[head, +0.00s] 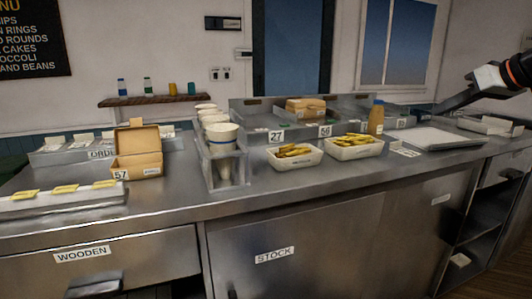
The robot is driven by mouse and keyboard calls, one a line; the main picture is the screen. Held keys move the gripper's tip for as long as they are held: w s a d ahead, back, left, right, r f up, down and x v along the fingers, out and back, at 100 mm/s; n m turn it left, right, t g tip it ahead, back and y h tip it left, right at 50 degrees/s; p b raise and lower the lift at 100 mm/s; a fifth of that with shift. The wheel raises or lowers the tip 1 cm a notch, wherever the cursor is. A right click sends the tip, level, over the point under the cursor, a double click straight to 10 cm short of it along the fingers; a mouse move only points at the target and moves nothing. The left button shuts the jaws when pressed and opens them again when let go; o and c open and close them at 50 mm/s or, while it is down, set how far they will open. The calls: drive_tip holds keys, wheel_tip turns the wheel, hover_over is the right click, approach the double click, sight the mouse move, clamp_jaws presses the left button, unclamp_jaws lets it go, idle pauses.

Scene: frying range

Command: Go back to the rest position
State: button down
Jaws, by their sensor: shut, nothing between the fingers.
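My gripper (446,107) is at the far right of the head view, raised above the right end of the steel counter (300,185). Its dark fingers point down and to the left. It is shut and holds nothing. It is apart from the food trays and the box. Part of my arm is cut off by the right edge of the picture.
Two fries trays (295,163) (355,153) stand mid-counter beside a sauce bottle (376,117). An open box (137,165) marked 57 stands left, near a cup holder (223,170). A flat pale board (445,139) lies below my gripper.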

drive_tip(key=s+a+f+m+g+h, duration=0.1)
drive_tip(key=s+a+f+g, duration=0.1)
drive_tip(key=s+a+f, duration=0.65)
drive_tip(key=s+a+f+m+g, duration=0.1)
drive_tip(key=s+a+f+g, duration=0.3)
drive_tip(key=f, duration=0.7)
drive_tip(key=s+a+f+h, duration=0.2)
drive_tip(key=s+a+f, duration=0.1)
drive_tip(key=s+f, duration=0.9)
wheel_tip(320, 180, down, 5)
drive_tip(key=shift+s+m+h, duration=0.3)
drive_tip(key=shift+m+h, duration=0.1)
